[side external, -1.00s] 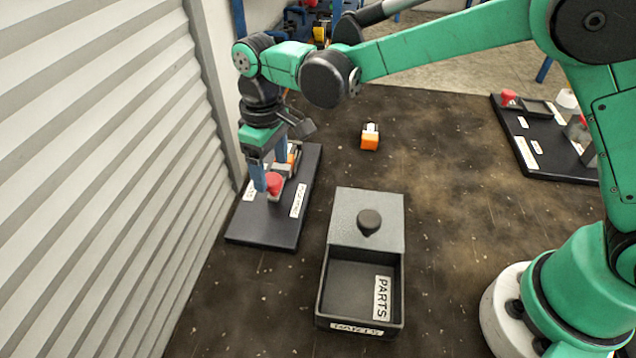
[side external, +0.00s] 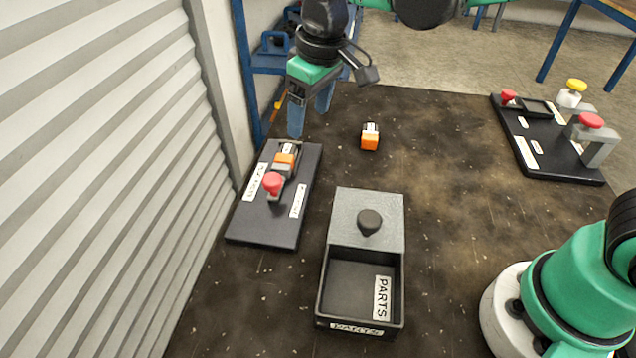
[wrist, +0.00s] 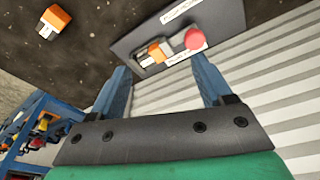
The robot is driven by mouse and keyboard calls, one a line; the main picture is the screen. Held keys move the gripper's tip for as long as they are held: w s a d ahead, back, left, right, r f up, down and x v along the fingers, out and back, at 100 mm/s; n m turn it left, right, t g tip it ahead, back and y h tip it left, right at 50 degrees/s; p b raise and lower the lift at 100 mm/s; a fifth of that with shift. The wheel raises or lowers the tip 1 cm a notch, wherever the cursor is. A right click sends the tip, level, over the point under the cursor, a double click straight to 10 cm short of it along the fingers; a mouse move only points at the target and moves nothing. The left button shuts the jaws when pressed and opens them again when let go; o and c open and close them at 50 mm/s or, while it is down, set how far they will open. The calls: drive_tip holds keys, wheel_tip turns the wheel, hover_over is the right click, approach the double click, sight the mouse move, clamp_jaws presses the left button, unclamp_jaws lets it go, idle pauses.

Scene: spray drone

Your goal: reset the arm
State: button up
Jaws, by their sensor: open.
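My gripper (side external: 310,120) is open and empty, raised above the far end of the black board at the left. Its two blue fingers also show in the wrist view (wrist: 162,90), apart with nothing between them. The black board (side external: 265,232) carries an orange and white block (side external: 285,160) in a grey holder and a red knob (side external: 272,183). The board also shows in the wrist view (wrist: 130,42), beyond the fingertips.
A loose orange and white block (side external: 370,140) sits on the dark table. A parts box (side external: 326,290) with a knobbed grey lid (side external: 345,210) stands at front centre. Another black board (side external: 560,165) with red and yellow knobs lies at right. A corrugated wall (side external: 110,180) bounds the left.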

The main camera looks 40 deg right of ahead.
drive_tip(key=s+d+m+t, duration=0.4)
drive_tip(key=s+d+t, duration=0.1)
drive_tip(key=s+d, duration=0.4)
drive_tip(key=shift+s+d+f+m+h, duration=0.3)
drive_tip(key=shift+s+d, duration=0.1)
drive_tip(key=shift+d, duration=0.2)
